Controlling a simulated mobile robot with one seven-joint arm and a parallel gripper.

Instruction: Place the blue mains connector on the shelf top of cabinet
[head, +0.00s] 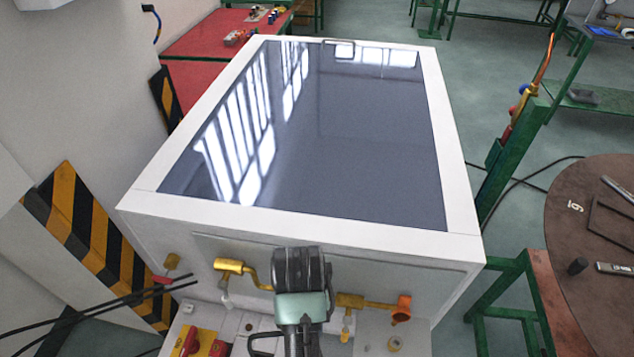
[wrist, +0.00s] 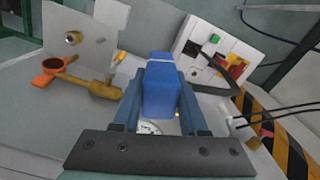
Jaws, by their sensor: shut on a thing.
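The blue mains connector (wrist: 158,88) is between the two fingers of my gripper (wrist: 160,105) in the wrist view, and the gripper is shut on it. In the head view my arm's end (head: 300,290) is at the front side of the white cabinet, below the front edge of its top. The connector is hidden from the head view. The cabinet's top has a white rim (head: 300,217) around a dark glossy panel (head: 340,140) with window reflections. No loose object shows on the top, apart from a small dark handle-like outline at its far edge.
Brass pipe fittings stick out of the cabinet front, left (head: 230,267) and right (head: 365,302) of my arm. A red and yellow switch (head: 193,343) is at lower left. Black cables (head: 100,305) cross at left. A round brown table (head: 600,230) stands at right.

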